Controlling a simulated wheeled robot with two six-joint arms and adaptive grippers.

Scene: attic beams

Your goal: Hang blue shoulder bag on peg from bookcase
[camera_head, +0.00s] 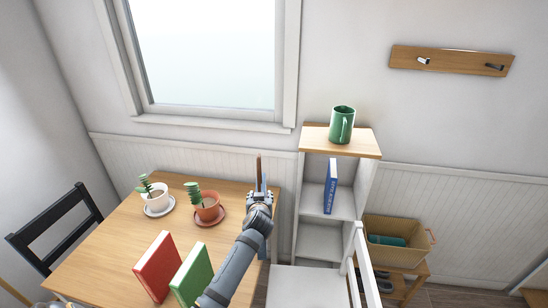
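The wooden peg rail (452,62) is on the wall at upper right, with a pale peg (423,61) and a black peg (494,66), both bare. The white bookcase (320,240) with a wooden top stands below and to its left. I cannot clearly make out a blue shoulder bag. My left gripper (261,178) points up beside the table's right edge, left of the bookcase in the picture. A thin upright brown and blue sliver shows at its tip; I cannot tell what it is or whether the fingers are shut. My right gripper is out of view.
A green mug (342,124) stands on the bookcase and a blue book (330,187) on its shelf. The table (115,245) bears two potted plants and red and green books. A white chair (305,287) stands in front; a basket (400,257) sits at right.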

